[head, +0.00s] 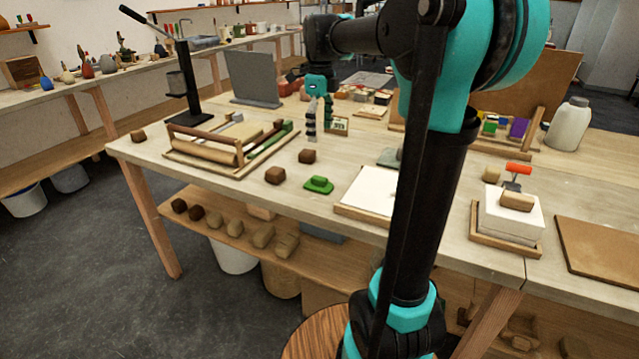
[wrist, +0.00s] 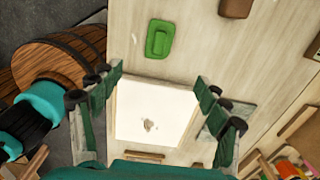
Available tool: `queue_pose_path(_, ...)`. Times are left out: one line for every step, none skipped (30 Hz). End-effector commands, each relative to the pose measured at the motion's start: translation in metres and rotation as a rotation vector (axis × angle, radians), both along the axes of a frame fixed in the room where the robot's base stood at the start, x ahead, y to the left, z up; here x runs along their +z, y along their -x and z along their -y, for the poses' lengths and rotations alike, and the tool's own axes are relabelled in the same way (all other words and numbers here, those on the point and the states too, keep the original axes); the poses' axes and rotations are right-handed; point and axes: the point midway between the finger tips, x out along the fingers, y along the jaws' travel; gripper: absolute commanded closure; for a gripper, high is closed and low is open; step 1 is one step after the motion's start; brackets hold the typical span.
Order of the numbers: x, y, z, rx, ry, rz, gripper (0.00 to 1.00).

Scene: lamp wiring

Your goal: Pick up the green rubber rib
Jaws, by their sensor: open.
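The green rubber rib (head: 319,184) is a small green piece with a raised middle. It lies flat on the pale wooden table, near its front edge, left of a white sheet on a board. In the wrist view the rib (wrist: 159,38) lies beyond my fingertips, near the top middle. My gripper (head: 319,118) is above the table, farther back than the rib and apart from it. In the wrist view its fingers (wrist: 158,76) are spread wide with nothing between them. Nothing hides the rib.
Two brown blocks (head: 274,175) (head: 307,156) lie left of the rib. A wooden tray of tools (head: 240,170) is farther left. The board with white sheet (head: 366,191) is to the right, partly behind my arm. Bare tabletop surrounds the rib.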

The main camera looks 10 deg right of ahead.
Motion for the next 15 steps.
queue_pose_path(-0.007, 0.000, 0.000, 0.000, 0.000, 0.000, 0.24)
queue_pose_path(-0.012, 0.000, 0.000, 0.000, 0.000, 0.000, 0.24)
queue_pose_path(-0.020, 0.000, 0.000, 0.000, 0.000, 0.000, 0.24)
queue_pose_path(-0.026, 0.000, 0.000, 0.001, 0.000, 0.000, 0.24)
queue_pose_path(-0.032, 0.000, 0.000, 0.001, 0.000, 0.000, 0.24)
queue_pose_path(-0.040, 0.000, 0.000, 0.001, 0.000, 0.000, 0.24)
queue_pose_path(-0.046, 0.000, 0.000, 0.001, 0.000, 0.000, 0.24)
queue_pose_path(-0.052, 0.000, 0.000, 0.001, 0.000, 0.000, 0.24)
queue_pose_path(-0.060, 0.000, 0.000, 0.002, 0.000, 0.000, 0.24)
queue_pose_path(-0.066, 0.000, 0.000, 0.002, 0.001, 0.001, 0.24)
queue_pose_path(-0.072, 0.000, 0.000, 0.002, 0.001, 0.001, 0.24)
queue_pose_path(-0.080, 0.000, 0.000, 0.002, 0.000, 0.001, 0.24)
queue_pose_path(-0.086, 0.000, 0.000, 0.002, 0.000, 0.001, 0.24)
queue_pose_path(-0.091, 0.000, 0.000, 0.002, 0.000, 0.001, 0.24)
queue_pose_path(-0.097, 0.000, 0.000, 0.002, 0.000, 0.001, 0.24)
